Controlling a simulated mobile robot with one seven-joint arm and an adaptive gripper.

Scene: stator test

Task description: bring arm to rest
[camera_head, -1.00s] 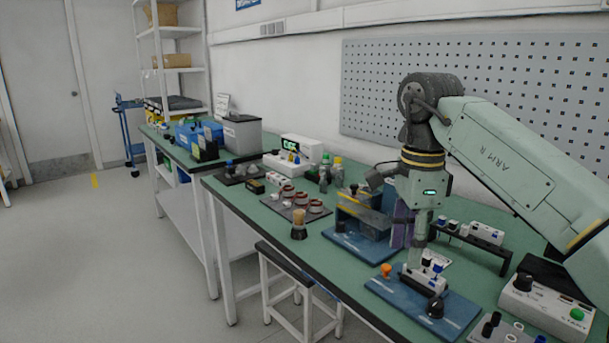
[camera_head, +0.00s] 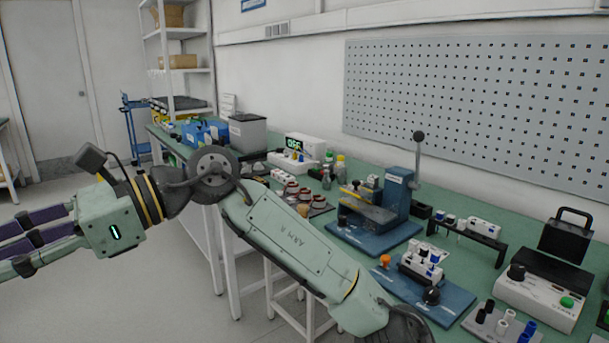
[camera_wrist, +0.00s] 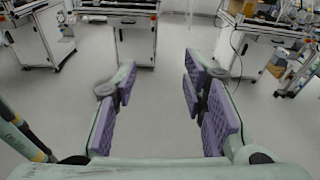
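My gripper (camera_head: 30,238) is at the left of the head view, off the bench and over the open floor, pointing left. Its fingertips run out of that picture. In the wrist view my gripper (camera_wrist: 160,98) shows two purple-padded fingers set wide apart, with only grey floor between them. It is open and holds nothing. My arm (camera_head: 290,245) reaches across the lower middle of the head view, in front of the bench edge.
The green bench (camera_head: 455,262) carries a blue lever press (camera_head: 395,200), a blue fixture plate (camera_head: 450,295) with plugs, and a white control box (camera_head: 540,300). A pegboard (camera_head: 480,110) hangs behind. In the wrist view, carts and benches stand beyond clear floor (camera_wrist: 170,60).

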